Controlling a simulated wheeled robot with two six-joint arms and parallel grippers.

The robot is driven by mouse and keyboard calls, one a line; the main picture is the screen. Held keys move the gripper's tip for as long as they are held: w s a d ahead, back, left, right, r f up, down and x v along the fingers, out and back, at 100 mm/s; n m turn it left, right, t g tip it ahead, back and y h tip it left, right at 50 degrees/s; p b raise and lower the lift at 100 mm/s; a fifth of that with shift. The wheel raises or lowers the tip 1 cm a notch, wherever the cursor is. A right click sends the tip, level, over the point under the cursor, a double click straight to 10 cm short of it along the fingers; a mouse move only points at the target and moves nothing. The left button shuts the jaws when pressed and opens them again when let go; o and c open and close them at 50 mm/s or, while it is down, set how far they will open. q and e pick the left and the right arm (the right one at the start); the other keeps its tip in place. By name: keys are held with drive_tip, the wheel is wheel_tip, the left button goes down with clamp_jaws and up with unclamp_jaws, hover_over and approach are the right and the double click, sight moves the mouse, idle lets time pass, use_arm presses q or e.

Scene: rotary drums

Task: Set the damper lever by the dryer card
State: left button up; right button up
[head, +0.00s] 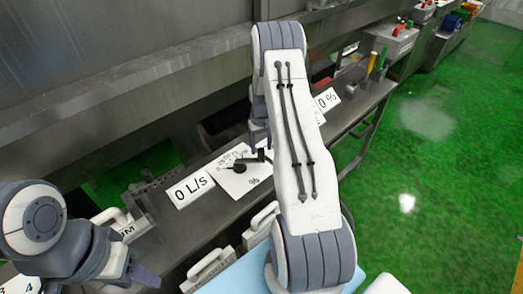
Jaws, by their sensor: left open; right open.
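The damper lever (250,162) is a black handle on a white dial plate (240,182) with small markings, set on the grey bench. My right gripper (259,138) is just above the lever, open, with its fingers pointing down; its arm covers much of the middle of the head view. I cannot tell if a finger touches the lever. My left gripper (145,275) is open and empty at the bottom left, apart from the dial. I cannot make out a dryer card for certain.
A white "0 L/s" sign (190,188) stands left of the dial. A "0 %" sign (327,100) is partly hidden behind my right arm. White handled bins (208,268) line the bench front. A grey box with a red handle (392,38) stands further back. Green floor (430,170) is open at right.

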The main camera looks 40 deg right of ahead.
sight(249, 159)
drive_tip(key=shift+f+p, duration=0.35)
drive_tip(key=shift+f, duration=1.5)
clamp_jaws()
